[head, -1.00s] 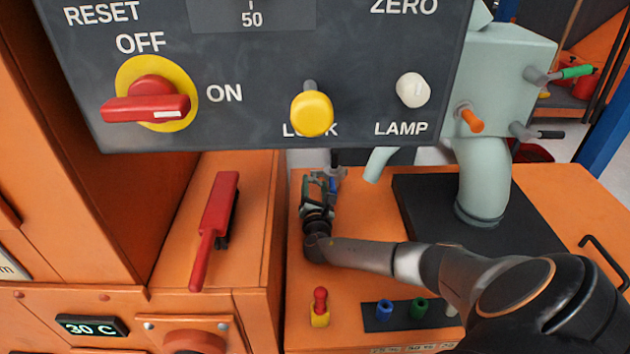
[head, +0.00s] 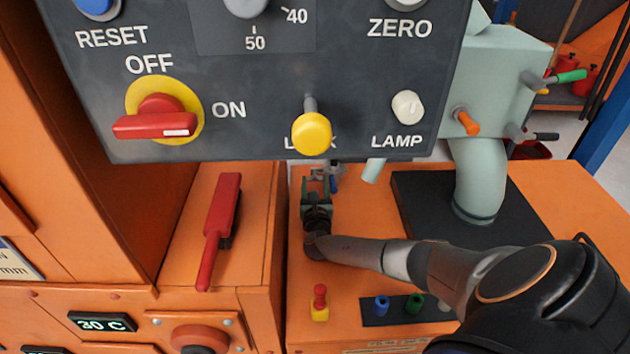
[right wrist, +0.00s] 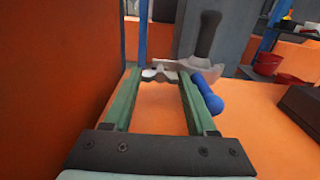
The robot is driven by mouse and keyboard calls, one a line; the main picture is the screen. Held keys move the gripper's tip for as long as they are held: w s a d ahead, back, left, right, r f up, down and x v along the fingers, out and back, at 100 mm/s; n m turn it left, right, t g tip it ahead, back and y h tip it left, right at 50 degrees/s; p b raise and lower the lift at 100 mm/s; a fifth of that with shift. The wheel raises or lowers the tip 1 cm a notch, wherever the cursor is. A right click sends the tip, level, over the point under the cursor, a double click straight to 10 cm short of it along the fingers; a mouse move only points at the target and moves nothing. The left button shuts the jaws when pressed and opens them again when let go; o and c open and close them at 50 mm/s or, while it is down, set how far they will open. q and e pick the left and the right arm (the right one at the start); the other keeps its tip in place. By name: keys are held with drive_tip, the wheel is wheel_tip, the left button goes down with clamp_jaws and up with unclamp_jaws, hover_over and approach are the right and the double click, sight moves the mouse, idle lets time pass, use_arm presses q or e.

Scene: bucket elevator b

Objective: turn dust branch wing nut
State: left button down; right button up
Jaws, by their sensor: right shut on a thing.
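My right gripper (head: 317,182) reaches over the orange deck, below the dark control panel. In the right wrist view, the right gripper (right wrist: 160,77) has its two green fingers on either side of a small silver wing nut (right wrist: 160,74), shut on it at the fingertips. The fingers hide the nut's ends. A blue handle (right wrist: 207,95) lies just right of the right finger, and a black handle (right wrist: 208,35) stands upright behind it on a grey plate. In the head view the nut is too small to make out clearly. My left gripper is not in view.
The control panel (head: 260,90), with a yellow knob (head: 312,133), overhangs the gripper. A red lever (head: 220,230) is to the left. A grey-green pipe (head: 478,180) stands on a black plate at right. Red-yellow, blue and green pegs are near the front edge.

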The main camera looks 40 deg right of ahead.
drive_tip(key=shift+r, duration=0.1)
drive_tip(key=o, duration=1.4)
drive_tip(key=shift+c, duration=0.2)
drive_tip(key=shift+d, duration=0.1)
